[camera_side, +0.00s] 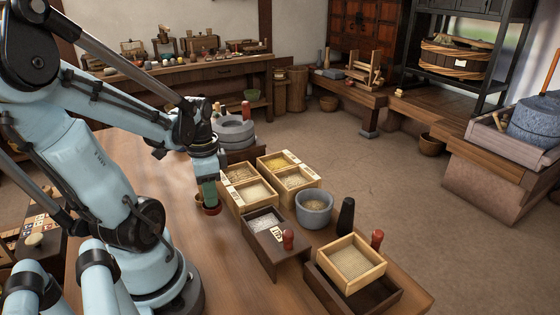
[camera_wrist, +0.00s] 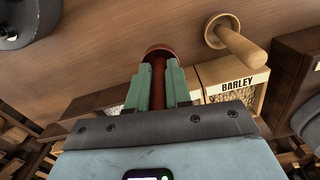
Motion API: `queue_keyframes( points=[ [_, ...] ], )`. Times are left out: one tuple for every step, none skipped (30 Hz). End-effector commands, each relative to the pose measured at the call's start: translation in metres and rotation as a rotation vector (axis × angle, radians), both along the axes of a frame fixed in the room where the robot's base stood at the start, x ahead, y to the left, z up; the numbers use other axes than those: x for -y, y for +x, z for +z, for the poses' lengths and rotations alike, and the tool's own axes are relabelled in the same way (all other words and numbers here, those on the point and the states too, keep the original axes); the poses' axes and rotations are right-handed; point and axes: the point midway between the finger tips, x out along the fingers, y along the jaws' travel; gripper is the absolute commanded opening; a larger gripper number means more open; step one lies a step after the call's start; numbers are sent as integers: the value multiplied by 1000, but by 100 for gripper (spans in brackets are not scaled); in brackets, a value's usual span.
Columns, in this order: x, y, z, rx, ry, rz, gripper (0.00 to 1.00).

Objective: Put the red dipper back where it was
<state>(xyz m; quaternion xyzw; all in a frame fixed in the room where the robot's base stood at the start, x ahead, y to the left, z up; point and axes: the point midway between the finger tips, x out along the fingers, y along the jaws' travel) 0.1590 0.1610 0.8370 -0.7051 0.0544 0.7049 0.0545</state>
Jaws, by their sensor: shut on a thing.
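My gripper (camera_side: 209,192) is low over the wooden table, left of the grain boxes. Its green fingers (camera_wrist: 158,68) are shut on the red dipper (camera_wrist: 158,88), whose handle runs between them in the wrist view. The dipper's round red cup end (camera_side: 208,208) shows below the fingers in the side view, close to the tabletop. I cannot tell whether it touches the table. A pale wooden dipper (camera_wrist: 238,42) lies or stands to the right of the red one in the wrist view, near the box labelled BARLEY (camera_wrist: 232,85).
Several grain boxes (camera_side: 254,195) stand right of my gripper, with a dark tray (camera_side: 262,245) in front. A grey stone bowl (camera_side: 314,212), a black upright object (camera_side: 346,216) and a square sieve (camera_side: 352,262) stand further right. A stone quern (camera_side: 235,133) is behind. Bare table (camera_side: 215,270) lies in front.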

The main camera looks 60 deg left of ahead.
Motion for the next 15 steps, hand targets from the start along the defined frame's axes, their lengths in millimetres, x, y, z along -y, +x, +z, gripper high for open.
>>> queue_keyframes(
  points=[
    [0, 0, -3, 0, 0, 0, 0],
    [0, 0, -6, 0, 0, 0, 0],
    [0, 0, -9, 0, 0, 0, 0],
    [0, 0, -13, 0, 0, 0, 0],
    [0, 0, -16, 0, 0, 0, 0],
    [0, 0, -20, 0, 0, 0, 0],
    [0, 1, -23, 0, 0, 0, 0],
    [0, 1, -25, 0, 0, 0, 0],
    [0, 1, -28, 0, 0, 0, 0],
    [0, 1, -30, 0, 0, 0, 0],
    [0, 1, -32, 0, 0, 0, 0],
    [0, 1, -34, 0, 0, 0, 0],
    [0, 0, -35, 0, 0, 0, 0],
    [0, 0, -36, 0, 0, 0, 0],
    [0, 0, -37, 0, 0, 0, 0]
  ],
)
